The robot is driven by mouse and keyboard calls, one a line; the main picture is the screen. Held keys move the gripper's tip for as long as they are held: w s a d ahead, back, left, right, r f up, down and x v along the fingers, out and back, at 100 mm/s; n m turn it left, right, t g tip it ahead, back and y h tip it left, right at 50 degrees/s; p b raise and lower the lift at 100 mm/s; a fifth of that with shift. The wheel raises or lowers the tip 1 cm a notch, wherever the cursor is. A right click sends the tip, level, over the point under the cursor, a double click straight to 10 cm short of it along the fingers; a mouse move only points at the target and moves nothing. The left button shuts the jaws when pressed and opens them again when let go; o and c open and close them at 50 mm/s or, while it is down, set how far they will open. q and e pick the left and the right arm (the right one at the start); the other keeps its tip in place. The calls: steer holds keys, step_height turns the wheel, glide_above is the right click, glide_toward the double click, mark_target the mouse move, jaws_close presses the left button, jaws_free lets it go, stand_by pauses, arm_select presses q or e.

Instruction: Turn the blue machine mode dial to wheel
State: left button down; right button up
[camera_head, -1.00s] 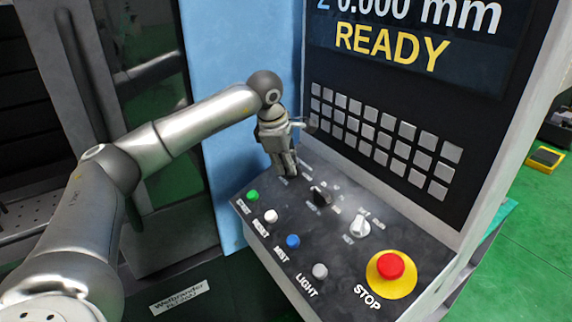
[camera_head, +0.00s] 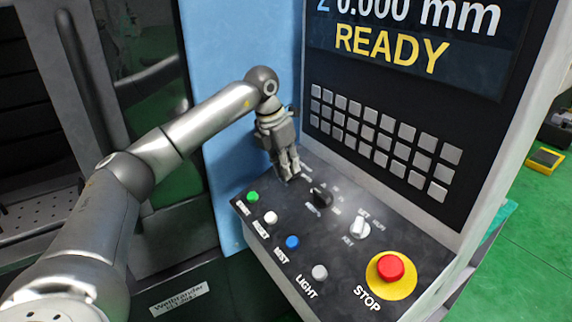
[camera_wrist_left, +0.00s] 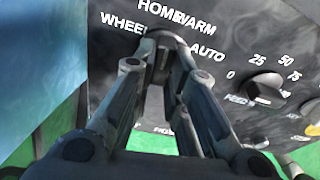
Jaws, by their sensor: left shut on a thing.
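My left gripper (camera_head: 288,176) points down at the far left corner of the control panel (camera_head: 335,270). In the left wrist view its fingers (camera_wrist_left: 165,48) are closed in on the mode dial (camera_wrist_left: 172,37), of which only a small grey rim shows between and behind the fingertips. The labels WHEEL, HOME, WARM and AUTO surround the dial, with WHEEL at the left. The fingers hide the dial's pointer, so its setting cannot be told. The dial's colour does not show clearly. My right gripper is not in view.
A black feed dial (camera_head: 320,196) stands close to the right of my left gripper. A silver knob (camera_head: 359,228), a row of push buttons (camera_head: 292,241) and the red stop button (camera_head: 390,267) are nearer. The keypad and screen wall (camera_head: 390,120) rises behind.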

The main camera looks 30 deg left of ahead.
arm_select(q)
steer(key=n+h, duration=0.1)
steer(key=n, duration=0.5)
steer(key=shift+r+p, duration=0.1)
steer(key=shift+p, duration=0.25)
steer(key=n, duration=0.2)
steer(key=n+h, duration=0.1)
steer(key=n, duration=0.2)
steer(key=shift+w+d+r+t, duration=0.1)
steer(key=shift+d+t, duration=0.05)
steer(key=shift+t, duration=0.15)
steer(key=shift+n, duration=0.4)
steer(key=c, duration=1.4)
jaws_free()
steer(key=shift+c, duration=0.2)
steer(key=v, duration=1.2)
steer(key=shift+p, duration=0.3)
